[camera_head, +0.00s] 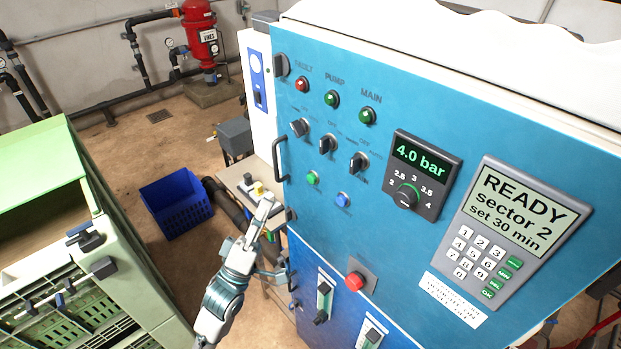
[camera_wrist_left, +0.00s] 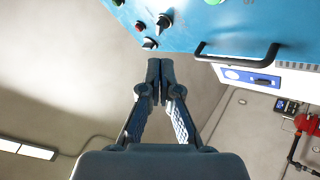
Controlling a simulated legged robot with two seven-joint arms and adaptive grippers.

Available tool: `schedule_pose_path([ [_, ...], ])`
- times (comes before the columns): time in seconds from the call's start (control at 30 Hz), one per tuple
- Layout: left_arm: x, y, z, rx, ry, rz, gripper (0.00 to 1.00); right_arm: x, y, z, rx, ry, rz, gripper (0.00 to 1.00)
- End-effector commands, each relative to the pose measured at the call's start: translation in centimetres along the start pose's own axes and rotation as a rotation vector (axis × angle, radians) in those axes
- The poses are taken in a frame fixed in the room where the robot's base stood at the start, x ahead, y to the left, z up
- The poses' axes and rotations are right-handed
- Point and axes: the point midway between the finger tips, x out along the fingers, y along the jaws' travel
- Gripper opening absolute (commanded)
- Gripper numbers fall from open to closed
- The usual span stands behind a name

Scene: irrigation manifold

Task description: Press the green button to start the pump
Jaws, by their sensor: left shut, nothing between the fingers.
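The green button (camera_head: 312,177) is a small round push button on the blue cabinet door, below the row of black rotary switches and left of a blue button (camera_head: 342,199). My left gripper (camera_head: 266,203) is shut and empty, below and left of the green button and apart from it, near the door's left edge. In the left wrist view the shut fingertips (camera_wrist_left: 160,64) point toward the blue panel. A green round part (camera_wrist_left: 215,2) is cut off at the top edge there; I cannot tell whether it is the button. My right gripper is not in view.
A black door handle (camera_head: 279,160) juts out beside my left gripper. Red FAULT (camera_head: 301,85), green PUMP (camera_head: 331,98) and green MAIN (camera_head: 367,116) lamps sit above. A red button (camera_head: 354,281) is lower down. A small bench (camera_head: 236,180) stands behind the gripper; a green crate (camera_head: 110,240) is left.

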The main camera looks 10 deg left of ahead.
Motion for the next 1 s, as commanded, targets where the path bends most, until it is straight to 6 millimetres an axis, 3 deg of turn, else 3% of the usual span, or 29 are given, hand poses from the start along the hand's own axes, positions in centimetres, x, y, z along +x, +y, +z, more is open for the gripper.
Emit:
schedule_pose_path([
  [0.23,0.7,-0.6,0.5,-0.001,0.001,-0.002,0.00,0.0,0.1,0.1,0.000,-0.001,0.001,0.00],
  [0.7,5.0,-3.7,3.6,-0.001,0.000,-0.001,0.00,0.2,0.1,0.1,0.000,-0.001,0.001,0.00],
  [1.0,6.1,-4.5,4.5,0.001,0.000,-0.001,0.00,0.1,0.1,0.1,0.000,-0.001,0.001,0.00],
])
